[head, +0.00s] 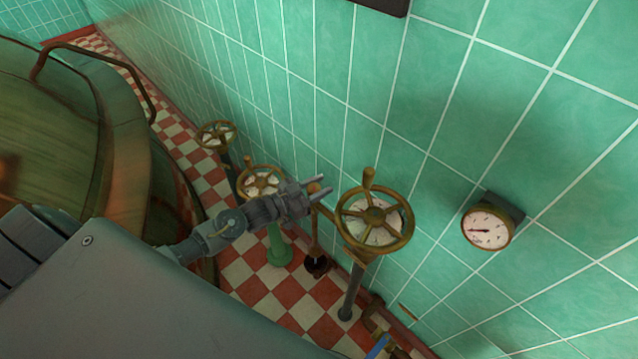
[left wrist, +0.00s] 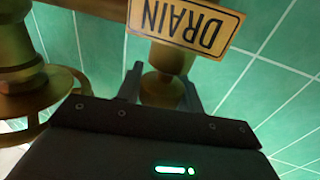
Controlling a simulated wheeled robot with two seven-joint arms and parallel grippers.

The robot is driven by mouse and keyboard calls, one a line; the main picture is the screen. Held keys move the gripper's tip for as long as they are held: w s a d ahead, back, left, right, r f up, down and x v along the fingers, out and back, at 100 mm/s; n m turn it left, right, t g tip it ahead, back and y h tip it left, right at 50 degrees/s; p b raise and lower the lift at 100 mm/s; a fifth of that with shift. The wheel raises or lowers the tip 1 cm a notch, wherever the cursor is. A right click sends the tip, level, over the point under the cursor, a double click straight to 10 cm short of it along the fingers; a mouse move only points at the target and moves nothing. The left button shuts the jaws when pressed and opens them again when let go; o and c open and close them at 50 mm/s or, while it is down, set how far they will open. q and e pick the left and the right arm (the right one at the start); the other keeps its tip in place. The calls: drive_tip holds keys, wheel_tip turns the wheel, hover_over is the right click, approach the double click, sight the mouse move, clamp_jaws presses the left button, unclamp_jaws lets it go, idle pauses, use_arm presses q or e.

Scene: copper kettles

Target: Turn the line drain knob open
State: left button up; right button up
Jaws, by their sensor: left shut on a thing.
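The drain knob is a small brass knob (head: 314,187) on a thin pipe beside a large brass handwheel. In the left wrist view the brass knob (left wrist: 162,89) sits between the two fingers, just below an upside-down yellow sign (left wrist: 185,22) reading DRAIN. My left gripper (head: 322,187) reaches in from the left and is shut on this knob; the fingers (left wrist: 160,86) flank it on both sides. The sign partly covers the knob's far side in the wrist view. I cannot tell how far the knob is turned. My right gripper is not in view.
A large brass handwheel (head: 374,220) stands just right of the gripper. Smaller handwheels (head: 262,182) and (head: 216,135) stand behind the arm. A round gauge (head: 487,229) is on the green tiled wall. A big copper kettle (head: 60,130) fills the left.

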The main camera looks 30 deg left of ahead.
use_arm(q)
drive_tip(key=n+t+y+p, duration=0.1)
drive_tip(key=n+y, duration=0.1)
drive_tip(key=y, duration=0.1)
drive_tip(key=shift+r+n+t+p, duration=0.1)
drive_tip(key=shift+n+t+p, duration=0.2)
drive_tip(key=shift+t+p, duration=0.1)
drive_tip(key=shift+w+a+n+t+y+p, duration=0.15)
drive_tip(key=shift+n+t+y+p, duration=0.15)
drive_tip(key=shift+n+y, duration=0.75)
drive_tip(key=shift+s+a+n+t+y+p, duration=0.15)
drive_tip(key=shift+n+t+y+p, duration=0.25)
drive_tip(key=shift+y, duration=1.15)
drive_tip(key=shift+w+a+n+y, duration=0.1)
drive_tip(key=shift+n+y, duration=0.15)
drive_tip(key=shift+y, duration=0.05)
drive_tip(key=o, duration=1)
